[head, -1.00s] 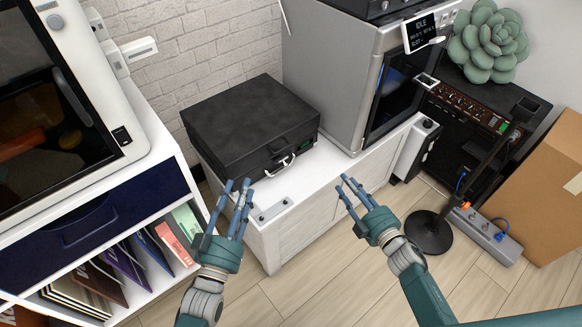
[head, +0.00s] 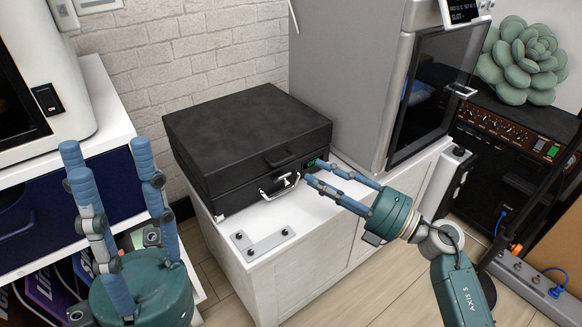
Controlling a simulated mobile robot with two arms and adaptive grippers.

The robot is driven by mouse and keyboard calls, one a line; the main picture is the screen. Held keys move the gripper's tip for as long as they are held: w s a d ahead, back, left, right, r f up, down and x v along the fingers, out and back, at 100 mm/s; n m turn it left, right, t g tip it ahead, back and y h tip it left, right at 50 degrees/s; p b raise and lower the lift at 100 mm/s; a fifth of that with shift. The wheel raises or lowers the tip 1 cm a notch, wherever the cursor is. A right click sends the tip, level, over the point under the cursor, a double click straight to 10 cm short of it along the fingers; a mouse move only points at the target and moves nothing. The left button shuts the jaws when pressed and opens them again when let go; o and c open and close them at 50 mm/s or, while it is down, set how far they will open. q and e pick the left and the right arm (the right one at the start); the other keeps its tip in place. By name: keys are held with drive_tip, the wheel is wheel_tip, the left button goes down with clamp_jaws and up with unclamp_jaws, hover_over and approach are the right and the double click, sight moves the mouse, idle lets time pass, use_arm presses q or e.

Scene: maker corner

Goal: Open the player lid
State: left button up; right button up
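The player is a black case (head: 235,165) with its lid (head: 245,120) shut, lying flat on the white cabinet. A dark tab (head: 282,156) sits on the lid's front edge, above a silver handle (head: 279,184) on the front face. My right gripper (head: 314,173) has its fingers apart and empty. Its tips are close to the case's front right corner, by a small green display (head: 312,163); I cannot tell whether they touch it. My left gripper (head: 108,152) is open and empty, upright in the foreground left of the case.
A grey-sided machine (head: 345,80) with a dark glass door stands close to the case's right. A metal plate with knobs (head: 264,243) lies on the cabinet (head: 290,283) in front of the case. A brick wall (head: 190,50) is behind. A white-framed shelf unit (head: 100,100) is at the left.

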sight(285, 160)
drive_tip(key=b+x, duration=0.1)
drive_tip(key=x, duration=0.7)
drive_tip(key=shift+b, duration=0.3)
drive_tip(key=shift+c, duration=0.3)
clamp_jaws()
